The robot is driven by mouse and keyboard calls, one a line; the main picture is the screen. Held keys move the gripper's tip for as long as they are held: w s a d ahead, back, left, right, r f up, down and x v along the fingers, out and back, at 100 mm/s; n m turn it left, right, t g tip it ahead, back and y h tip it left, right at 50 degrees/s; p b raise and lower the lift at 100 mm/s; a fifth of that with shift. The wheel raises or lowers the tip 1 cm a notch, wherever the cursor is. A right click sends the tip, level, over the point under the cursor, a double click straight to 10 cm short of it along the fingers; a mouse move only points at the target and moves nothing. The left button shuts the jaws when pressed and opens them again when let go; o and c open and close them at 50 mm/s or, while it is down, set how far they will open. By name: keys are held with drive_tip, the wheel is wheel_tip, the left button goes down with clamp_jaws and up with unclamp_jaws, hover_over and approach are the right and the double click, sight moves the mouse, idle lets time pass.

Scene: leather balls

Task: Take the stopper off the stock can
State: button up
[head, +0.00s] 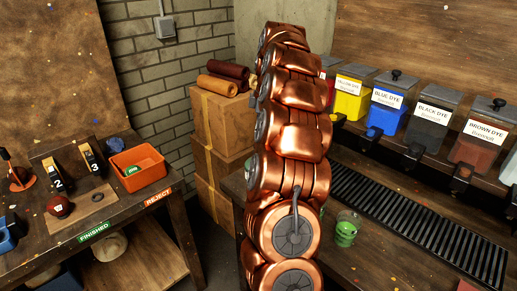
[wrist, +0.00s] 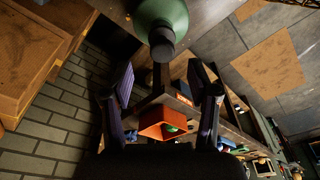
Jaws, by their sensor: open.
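A green can (head: 346,230) stands on the bench to the right of my arm in the head view. A green can with a dark stopper (wrist: 162,46) on its end also shows at the top of the wrist view, its body (wrist: 163,15) cut by the frame edge. My gripper (wrist: 162,70) is open and empty, one finger on each side. The stopper lies in line with the gap, just above the fingertips in that picture; I see no contact. In the head view my arm hides my gripper.
A slotted black grate (head: 420,215) lies right of the can, below dye bins such as the blue one (head: 387,107). Stacked cardboard boxes (head: 215,130) stand behind my arm. A left table holds an orange bin (head: 138,170), also in the wrist view (wrist: 165,124).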

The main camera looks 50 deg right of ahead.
drive_tip(key=shift+a+f+p, duration=0.15)
drive_tip(key=shift+f+p, duration=0.3)
drive_tip(key=shift+f, duration=0.55)
drive_tip(key=shift+a+f+p, duration=0.15)
drive_tip(key=shift+f+p, duration=0.3)
drive_tip(key=shift+f, duration=0.5)
drive_tip(key=shift+w+f, duration=0.1)
drive_tip(key=shift+f, duration=0.55)
drive_tip(key=shift+c, duration=0.4)
drive_tip(key=c, duration=1)
drive_tip(key=shift+o, duration=0.2)
drive_tip(key=shift+r, duration=0.15)
